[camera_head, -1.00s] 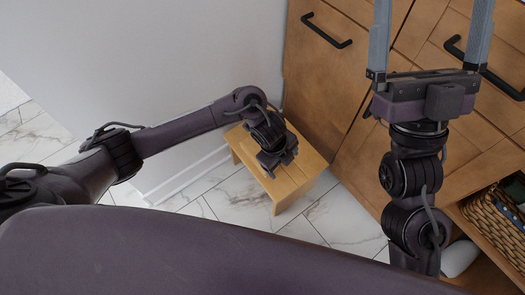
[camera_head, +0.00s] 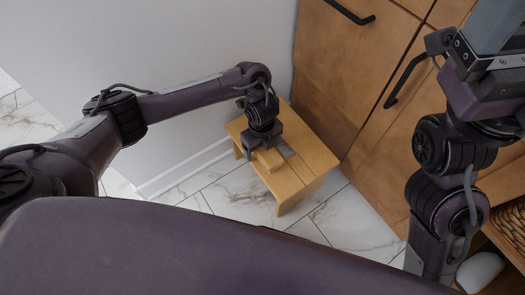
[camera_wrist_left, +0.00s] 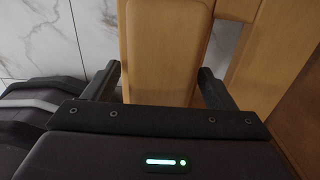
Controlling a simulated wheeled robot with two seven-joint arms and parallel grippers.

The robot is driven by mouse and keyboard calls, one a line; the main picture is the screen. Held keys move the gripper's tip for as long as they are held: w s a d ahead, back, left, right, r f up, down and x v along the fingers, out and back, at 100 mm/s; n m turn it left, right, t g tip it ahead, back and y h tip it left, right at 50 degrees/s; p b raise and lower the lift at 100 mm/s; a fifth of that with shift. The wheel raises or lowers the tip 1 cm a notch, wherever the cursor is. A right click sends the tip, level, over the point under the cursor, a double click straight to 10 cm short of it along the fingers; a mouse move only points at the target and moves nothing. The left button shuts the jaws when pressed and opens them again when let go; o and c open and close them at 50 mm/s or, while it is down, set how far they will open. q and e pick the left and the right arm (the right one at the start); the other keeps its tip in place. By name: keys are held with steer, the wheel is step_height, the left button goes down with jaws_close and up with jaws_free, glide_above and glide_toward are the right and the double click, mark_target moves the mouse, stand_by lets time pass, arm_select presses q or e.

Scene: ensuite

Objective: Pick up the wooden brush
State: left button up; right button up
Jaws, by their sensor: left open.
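The wooden brush (camera_head: 267,159) is a light wooden block lying on the small wooden stool (camera_head: 316,155). In the left wrist view the brush (camera_wrist_left: 168,45) shows as a smooth, rounded piece, with its bristles not visible. My left gripper (camera_head: 268,161) is low over the stool, pointing down. Its two fingers stand apart on either side of the brush.
Wooden cabinets (camera_head: 352,65) with black handles (camera_head: 405,78) stand right behind the stool. A pale wall (camera_head: 190,50) is to the left. A wicker basket (camera_head: 512,225) sits on a low shelf at right. The marble-tiled floor (camera_head: 235,195) around the stool is clear.

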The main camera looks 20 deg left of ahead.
arm_select(q)
steer(key=shift+f, duration=0.1)
steer(key=c, duration=1.1)
